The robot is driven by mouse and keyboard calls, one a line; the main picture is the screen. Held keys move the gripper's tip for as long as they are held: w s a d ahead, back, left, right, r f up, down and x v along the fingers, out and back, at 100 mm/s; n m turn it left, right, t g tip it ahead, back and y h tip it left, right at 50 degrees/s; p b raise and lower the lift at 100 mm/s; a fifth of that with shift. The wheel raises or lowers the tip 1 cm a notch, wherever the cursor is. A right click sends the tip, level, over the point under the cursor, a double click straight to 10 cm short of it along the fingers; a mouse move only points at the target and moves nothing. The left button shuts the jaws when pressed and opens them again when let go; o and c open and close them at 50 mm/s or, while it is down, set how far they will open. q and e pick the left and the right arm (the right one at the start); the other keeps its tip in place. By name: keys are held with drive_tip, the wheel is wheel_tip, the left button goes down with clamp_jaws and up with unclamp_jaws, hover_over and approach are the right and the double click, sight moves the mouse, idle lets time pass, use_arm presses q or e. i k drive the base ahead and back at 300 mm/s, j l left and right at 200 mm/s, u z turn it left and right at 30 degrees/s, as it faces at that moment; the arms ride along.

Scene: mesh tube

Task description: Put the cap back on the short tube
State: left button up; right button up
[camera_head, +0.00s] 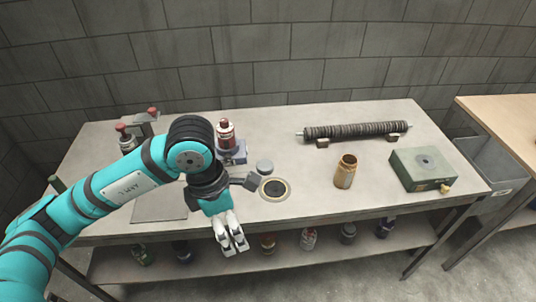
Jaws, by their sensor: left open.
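A short amber-brown tube (345,172) stands upright on the right half of the table, with a dark opening at its top. I see nothing between the fingers. It is apart from both the tube and the grey piece. My right gripper is not in view.
A ringed dark disc (275,188) lies in front of the grey piece. A long ribbed roll (355,130) rests on supports behind the tube. A green box (421,167) stands at right. A red-topped bottle (225,133) stands behind my arm. Several bottles fill the lower shelf (375,251).

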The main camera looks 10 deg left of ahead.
sight(346, 169)
drive_tip(key=i, duration=1.05)
